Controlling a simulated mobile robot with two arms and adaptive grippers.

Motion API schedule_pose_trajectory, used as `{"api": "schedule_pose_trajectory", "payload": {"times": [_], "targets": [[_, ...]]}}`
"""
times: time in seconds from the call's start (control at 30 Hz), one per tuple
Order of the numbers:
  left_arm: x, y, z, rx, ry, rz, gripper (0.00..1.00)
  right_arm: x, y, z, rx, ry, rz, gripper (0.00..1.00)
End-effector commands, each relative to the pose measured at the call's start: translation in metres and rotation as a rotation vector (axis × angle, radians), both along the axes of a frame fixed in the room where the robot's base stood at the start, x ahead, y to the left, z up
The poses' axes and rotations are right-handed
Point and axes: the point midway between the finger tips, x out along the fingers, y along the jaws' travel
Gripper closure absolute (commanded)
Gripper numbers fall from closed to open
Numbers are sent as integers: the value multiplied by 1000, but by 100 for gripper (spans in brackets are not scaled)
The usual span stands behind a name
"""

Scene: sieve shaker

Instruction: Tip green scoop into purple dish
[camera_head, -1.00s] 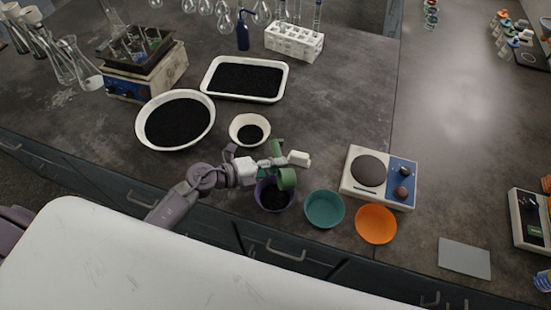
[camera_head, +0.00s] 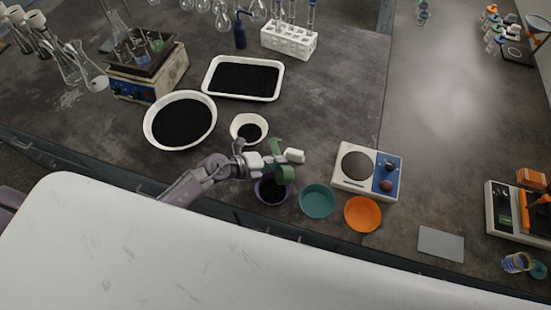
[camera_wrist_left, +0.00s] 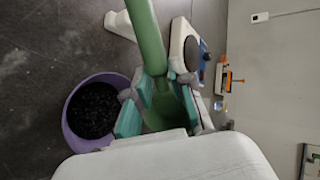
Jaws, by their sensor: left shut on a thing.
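The purple dish (camera_head: 272,191) stands on the dark bench and holds black granules. It also shows at the left of the left wrist view (camera_wrist_left: 70,134). My left gripper (camera_head: 276,160) is shut on the green scoop (camera_head: 286,174) and holds it over the far right edge of the dish in the head view. In the left wrist view the scoop's green handle (camera_wrist_left: 147,38) runs up between the fingers (camera_wrist_left: 160,100). The inside of the scoop is not clear. My right gripper is not in view.
A teal dish (camera_head: 317,201) and an orange dish (camera_head: 362,214) stand right of the purple dish. A hotplate (camera_head: 382,188) is behind them. A white bowl (camera_head: 237,128), a round pan (camera_head: 151,137) and a tray (camera_head: 207,82) hold black granules. A grey plate (camera_head: 441,244) lies right.

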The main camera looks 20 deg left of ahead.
Motion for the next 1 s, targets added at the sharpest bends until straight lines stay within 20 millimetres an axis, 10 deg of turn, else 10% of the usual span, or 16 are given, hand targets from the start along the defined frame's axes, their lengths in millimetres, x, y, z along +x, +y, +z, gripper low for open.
{"api": "schedule_pose_trajectory", "payload": {"times": [1.0], "targets": [[5, -8, 9, 351, 193, 1, 100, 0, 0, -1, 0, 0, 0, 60]]}}
